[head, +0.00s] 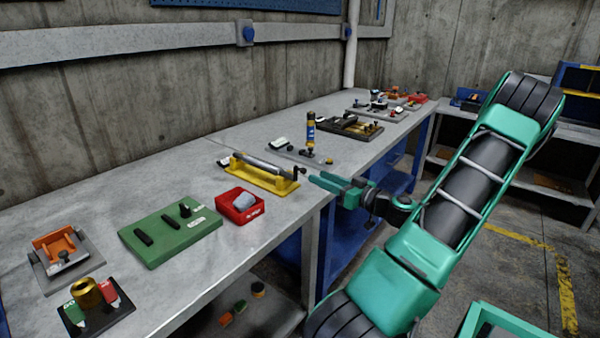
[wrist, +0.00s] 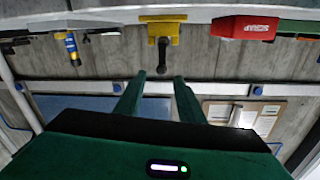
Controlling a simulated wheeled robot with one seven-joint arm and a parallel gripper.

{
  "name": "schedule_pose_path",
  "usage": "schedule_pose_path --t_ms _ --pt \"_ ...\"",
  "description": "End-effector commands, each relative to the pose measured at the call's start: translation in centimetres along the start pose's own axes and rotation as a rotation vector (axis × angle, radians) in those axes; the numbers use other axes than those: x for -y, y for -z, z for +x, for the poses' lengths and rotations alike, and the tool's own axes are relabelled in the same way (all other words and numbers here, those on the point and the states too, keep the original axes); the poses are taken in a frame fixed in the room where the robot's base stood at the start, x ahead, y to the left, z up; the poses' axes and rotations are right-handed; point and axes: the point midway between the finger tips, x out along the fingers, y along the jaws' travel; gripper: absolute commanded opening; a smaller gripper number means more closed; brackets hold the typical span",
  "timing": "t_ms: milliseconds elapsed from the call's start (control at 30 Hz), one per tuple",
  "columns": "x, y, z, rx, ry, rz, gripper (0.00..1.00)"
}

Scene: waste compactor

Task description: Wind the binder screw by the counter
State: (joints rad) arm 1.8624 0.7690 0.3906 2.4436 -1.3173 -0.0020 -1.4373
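The yellow binder (head: 262,180) sits near the front edge of the grey bench, with a grey cylinder lying along it. A dark crank (head: 298,171) stands at its right end. In the wrist view, which is upside down, the yellow end block (wrist: 163,30) shows with the dark crank arm (wrist: 162,55) hanging toward me. My gripper (head: 318,178) is open and empty just right of the crank. In the wrist view my gripper (wrist: 157,76) has its fingers apart, with the crank lined up between and beyond the tips. I cannot tell which small item is the counter.
A red bin (head: 240,208) and a green board (head: 170,233) lie left of the binder. Several fixtures line the bench's far end.

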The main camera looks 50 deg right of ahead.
Motion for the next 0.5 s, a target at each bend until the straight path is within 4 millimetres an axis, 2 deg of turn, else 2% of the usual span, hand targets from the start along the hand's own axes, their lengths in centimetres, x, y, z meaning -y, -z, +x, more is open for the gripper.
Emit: schedule_pose_path --t_ms 100,300,500 --pt "0.3 -0.1 2.5 0.001 0.008 -0.001 0.35" --pt "0.5 -0.1 5.8 0.001 0.009 0.0 0.35" --pt "0.5 -0.1 7.6 0.002 0.009 0.0 0.35"
